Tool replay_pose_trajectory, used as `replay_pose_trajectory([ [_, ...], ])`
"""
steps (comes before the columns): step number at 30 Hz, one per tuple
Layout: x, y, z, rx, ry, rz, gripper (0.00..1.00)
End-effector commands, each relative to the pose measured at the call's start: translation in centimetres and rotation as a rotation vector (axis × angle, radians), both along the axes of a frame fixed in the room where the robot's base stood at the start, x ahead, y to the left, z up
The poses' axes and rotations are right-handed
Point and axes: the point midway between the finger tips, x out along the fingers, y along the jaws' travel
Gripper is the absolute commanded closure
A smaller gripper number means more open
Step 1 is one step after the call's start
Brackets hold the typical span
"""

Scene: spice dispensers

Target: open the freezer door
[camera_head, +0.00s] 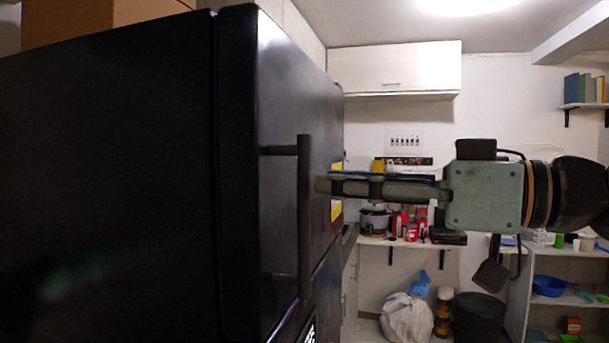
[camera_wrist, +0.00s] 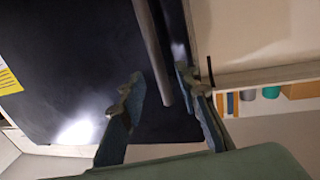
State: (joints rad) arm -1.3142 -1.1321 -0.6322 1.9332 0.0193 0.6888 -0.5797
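A tall black fridge-freezer (camera_head: 280,75) fills the left of the head view, with its upper door shut. A dark vertical bar handle (camera_head: 304,230) stands out from that door front. My gripper (camera_head: 320,184) reaches in from the right, with its fingertips at the handle's upper part. In the wrist view my gripper (camera_wrist: 158,76) has its two fingers apart. The handle (camera_wrist: 152,45) runs between them there, with a gap to the left finger. Contact with the right finger cannot be told. A seam below the handle separates a lower door, partly hidden.
A cardboard box (camera_head: 100,18) sits on top of the fridge. Beyond it are a wall cabinet (camera_head: 395,70), a counter with a rice cooker (camera_head: 375,218) and red cans, a white bag (camera_head: 407,318) on the floor, and shelves (camera_head: 560,268) at the right.

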Motion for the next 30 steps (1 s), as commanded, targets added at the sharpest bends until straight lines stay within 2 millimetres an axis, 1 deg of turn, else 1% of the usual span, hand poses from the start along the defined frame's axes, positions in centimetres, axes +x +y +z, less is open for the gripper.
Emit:
replay_pose_trajectory([
  [1,0.5,1.0,0.1,-0.003,0.002,0.003,0.70],
  [3,1.1,2.0,0.1,-0.002,0.002,0.002,0.70],
  [6,1.9,3.2,0.1,-0.003,0.002,0.002,0.70],
  [9,2.3,3.9,0.0,-0.002,0.001,0.000,0.70],
  [13,2.7,4.4,0.0,-0.001,0.001,-0.001,0.70],
  [20,2.7,4.4,0.0,0.001,0.001,-0.001,0.70],
  [23,2.7,4.4,0.0,0.001,0.001,-0.001,0.79],
  [28,2.7,4.4,0.0,0.001,0.001,-0.001,0.98],
  [29,2.7,4.4,0.0,0.001,0.001,-0.001,1.00],
  [30,2.7,4.4,0.0,0.001,0.001,-0.001,1.00],
])
